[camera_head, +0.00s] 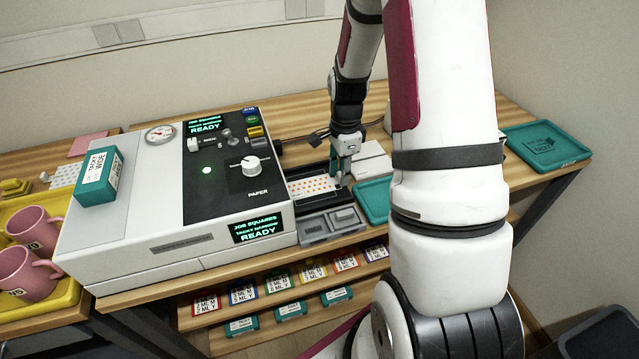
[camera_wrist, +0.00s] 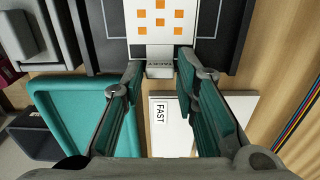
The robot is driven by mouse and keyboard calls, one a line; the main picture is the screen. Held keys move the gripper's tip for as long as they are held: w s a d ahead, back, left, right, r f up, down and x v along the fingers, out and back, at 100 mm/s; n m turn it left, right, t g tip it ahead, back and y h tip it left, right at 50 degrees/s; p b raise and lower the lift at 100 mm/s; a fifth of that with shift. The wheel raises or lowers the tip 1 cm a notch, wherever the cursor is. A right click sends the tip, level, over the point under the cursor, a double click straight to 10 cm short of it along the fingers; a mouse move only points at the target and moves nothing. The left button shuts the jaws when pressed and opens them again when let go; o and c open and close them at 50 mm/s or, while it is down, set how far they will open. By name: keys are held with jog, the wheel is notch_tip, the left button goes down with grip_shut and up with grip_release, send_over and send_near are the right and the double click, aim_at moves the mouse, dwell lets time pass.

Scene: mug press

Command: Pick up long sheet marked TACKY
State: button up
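The long white sheet with orange squares (camera_head: 314,185) lies on a dark bed right of the press. In the wrist view the sheet (camera_wrist: 160,28) ends in a small grey tab (camera_wrist: 160,70) with tiny print, hard to read. My gripper (camera_head: 341,177) is low at the sheet's right end. In the wrist view my gripper (camera_wrist: 160,74) is open, with one finger on each side of the tab. Small gaps seem to show between the fingers and the tab. My arm hides part of the area to the right in the head view.
The press (camera_head: 170,215) stands left, its screen reading TACKY NARROW READY. A teal tray (camera_wrist: 75,105) and a white pad marked FAST (camera_wrist: 172,135) lie close by the fingers. A grey block (camera_head: 332,222) sits in front of the bed. Another teal tray (camera_head: 560,150) is far right.

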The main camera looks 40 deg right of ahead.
jog(key=shift+c, duration=1.2)
